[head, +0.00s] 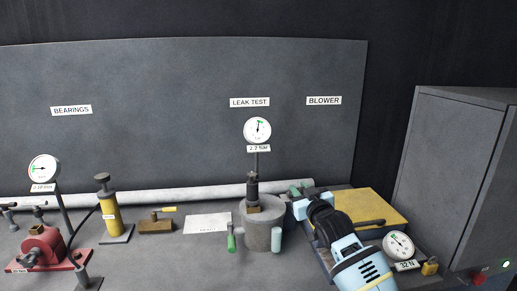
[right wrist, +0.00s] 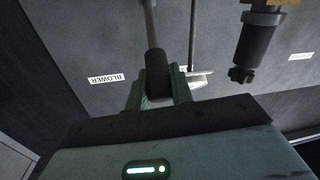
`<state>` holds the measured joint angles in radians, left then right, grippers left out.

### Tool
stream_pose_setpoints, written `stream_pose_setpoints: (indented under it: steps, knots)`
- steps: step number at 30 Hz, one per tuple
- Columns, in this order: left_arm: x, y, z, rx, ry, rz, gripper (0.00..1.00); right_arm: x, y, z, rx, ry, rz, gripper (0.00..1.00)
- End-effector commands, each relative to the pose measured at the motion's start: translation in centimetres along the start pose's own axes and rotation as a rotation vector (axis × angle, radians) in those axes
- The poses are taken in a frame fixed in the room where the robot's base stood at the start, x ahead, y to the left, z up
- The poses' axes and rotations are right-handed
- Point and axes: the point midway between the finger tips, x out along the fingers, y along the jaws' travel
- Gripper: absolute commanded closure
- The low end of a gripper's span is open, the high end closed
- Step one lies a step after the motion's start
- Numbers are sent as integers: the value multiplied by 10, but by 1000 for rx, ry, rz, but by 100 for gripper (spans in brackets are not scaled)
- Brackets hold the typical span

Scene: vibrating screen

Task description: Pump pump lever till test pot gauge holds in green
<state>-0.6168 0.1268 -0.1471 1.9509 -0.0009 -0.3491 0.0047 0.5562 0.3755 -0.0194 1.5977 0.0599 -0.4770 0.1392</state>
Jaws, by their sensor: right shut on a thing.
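The test pot (head: 261,232) is a grey cylinder on the bench below the LEAK TEST sign in the head view. Its round white gauge (head: 257,130) stands above it over a 2.2 bar label. The needle points roughly upward, near a small green band; I cannot tell exactly whether it is inside. My right gripper (head: 302,189) is just right of the pot, its green fingers shut. In the right wrist view the fingers (right wrist: 158,88) close around the dark grip of the pump lever (right wrist: 156,62). The lever is hidden in the head view. My left gripper is not in view.
A yellow-topped unit (head: 362,205) with a 32 N gauge (head: 398,245) stands right of the pot. A yellow cylinder (head: 109,213) and a red bearing rig (head: 43,250) stand left. A pale pipe (head: 165,197) runs along the back. A grey cabinet (head: 448,170) bounds the right.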

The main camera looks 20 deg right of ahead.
Motion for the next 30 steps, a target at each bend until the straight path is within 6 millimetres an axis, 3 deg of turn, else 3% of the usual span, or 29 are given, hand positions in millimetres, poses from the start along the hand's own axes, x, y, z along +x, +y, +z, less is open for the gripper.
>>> stream_pose_setpoints:
  steps: [21, 22, 23, 30]
  knots:
    - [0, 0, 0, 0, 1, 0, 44, 0, 3, 2, -2, -4, 6, 99]
    - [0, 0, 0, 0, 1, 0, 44, 0, 3, 2, -2, -4, 6, 74]
    - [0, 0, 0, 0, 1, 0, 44, 0, 3, 2, -2, -4, 6, 70]
    - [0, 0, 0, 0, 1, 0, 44, 0, 2, 1, -2, -3, 3, 70]
